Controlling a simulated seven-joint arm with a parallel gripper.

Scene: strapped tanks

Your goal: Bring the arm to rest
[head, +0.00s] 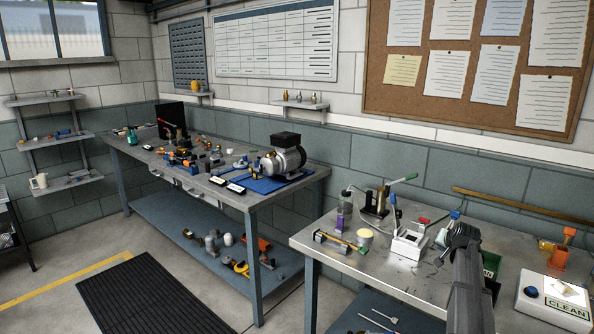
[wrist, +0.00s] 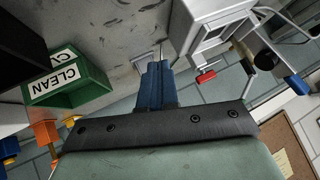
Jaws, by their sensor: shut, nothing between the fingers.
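My gripper (wrist: 157,65) is in the lower middle of the wrist view. Its blue fingers are together, with nothing between them. In the head view my dark arm rises from the bottom edge over the right workbench (head: 340,262), and it bends near the bench's middle. The fingers are too small and dark there to make out clearly. The gripper looks to be above the bench top, apart from the things on it, though the exact gap cannot be told.
A green bin labelled CLEAN (wrist: 62,88) is close to the gripper. A white lever-operated fixture (head: 408,245) stands left of my arm; a white CLEAN box (head: 553,297) stands right. A pump (head: 285,157) sits on the far bench. Bare bench lies at the front (head: 395,272).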

